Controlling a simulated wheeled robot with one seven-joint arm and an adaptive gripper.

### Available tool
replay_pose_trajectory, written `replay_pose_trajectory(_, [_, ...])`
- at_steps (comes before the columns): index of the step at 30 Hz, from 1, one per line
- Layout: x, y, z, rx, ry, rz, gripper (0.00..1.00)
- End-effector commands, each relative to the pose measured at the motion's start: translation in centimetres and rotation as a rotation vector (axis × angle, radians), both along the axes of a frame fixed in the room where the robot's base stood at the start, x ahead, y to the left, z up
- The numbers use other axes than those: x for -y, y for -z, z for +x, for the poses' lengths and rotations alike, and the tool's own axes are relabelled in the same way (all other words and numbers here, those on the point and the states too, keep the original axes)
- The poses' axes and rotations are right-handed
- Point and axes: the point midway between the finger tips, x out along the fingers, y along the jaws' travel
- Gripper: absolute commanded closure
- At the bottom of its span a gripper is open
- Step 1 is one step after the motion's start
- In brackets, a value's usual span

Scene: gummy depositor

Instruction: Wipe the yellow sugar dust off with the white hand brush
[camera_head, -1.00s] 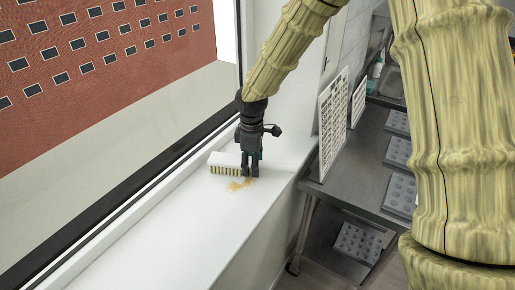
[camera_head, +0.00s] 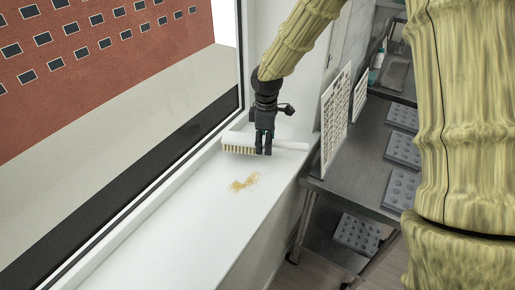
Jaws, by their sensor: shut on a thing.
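The white hand brush (camera_head: 239,139) shows on the white window sill, with its tan bristles facing down and its handle pointing right. My gripper (camera_head: 264,150) is shut on the brush, around the part between head and handle. The yellow sugar dust (camera_head: 244,183) lies in an irregular patch on the sill, nearer the camera than the brush. The brush and the dust are apart. I cannot tell whether the bristles touch the sill.
The sill (camera_head: 180,225) is otherwise clear toward the camera. The window frame (camera_head: 150,178) bounds it on the left. On the right, a white perforated panel (camera_head: 335,118) stands on a metal table (camera_head: 352,168) beside several grey molded trays (camera_head: 402,150).

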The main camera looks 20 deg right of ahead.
Motion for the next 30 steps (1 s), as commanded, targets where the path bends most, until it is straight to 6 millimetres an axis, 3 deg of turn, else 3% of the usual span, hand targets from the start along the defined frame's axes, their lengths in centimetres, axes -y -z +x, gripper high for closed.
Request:
replay_pose_trajectory(15, [-0.2,-4.9,0.0,-0.003,-0.003,-0.001,0.73])
replay_pose_trajectory(30, [-0.4,-5.3,0.0,-0.004,-0.005,0.0,0.73])
